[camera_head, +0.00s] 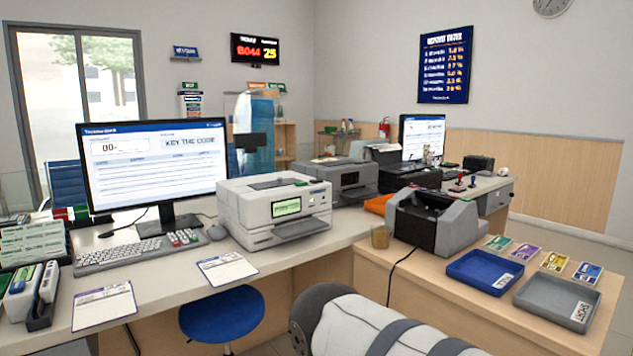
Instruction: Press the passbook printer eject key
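A white printer (245,218) with a small green-lit display (286,207) stands on the counter, right of the large monitor. It looks like the passbook printer. Part of one of my arms shows at the bottom centre, in front of the counter. Neither gripper shows in the head view.
A grey counting machine (455,228), blue tray (484,272) and grey tray (555,300) are right. A blue stool (222,315) stands below.

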